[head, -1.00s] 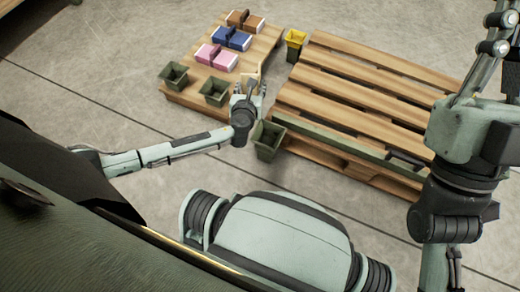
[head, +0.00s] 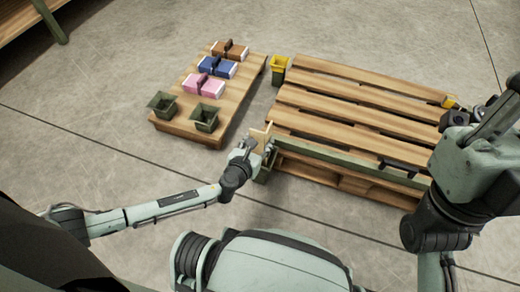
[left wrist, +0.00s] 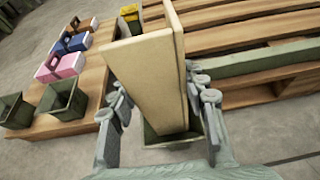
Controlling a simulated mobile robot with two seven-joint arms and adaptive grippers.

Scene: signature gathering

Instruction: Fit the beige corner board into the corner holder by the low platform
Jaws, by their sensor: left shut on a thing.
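The beige corner board (head: 261,133) is a folded L-shaped strip, upright and slightly tilted in the head view. My left gripper (head: 256,150) is shut on it near its lower part. In the left wrist view the board (left wrist: 148,75) rises between the fingers of my left gripper (left wrist: 162,98). Its lower end overlaps the dark green corner holder (left wrist: 170,140); I cannot tell how deep it sits. That holder (head: 264,174) stands at the near left corner of the low slatted platform (head: 340,105), mostly hidden by my gripper. My right arm is at the right; its gripper is unclear.
Yellow holders stand at the platform's far left corner (head: 279,66) and right side (head: 450,101). A smaller wooden board (head: 232,100) at the left carries two dark green bins (head: 205,117) and pink, blue and brown packs. Bare floor lies in front.

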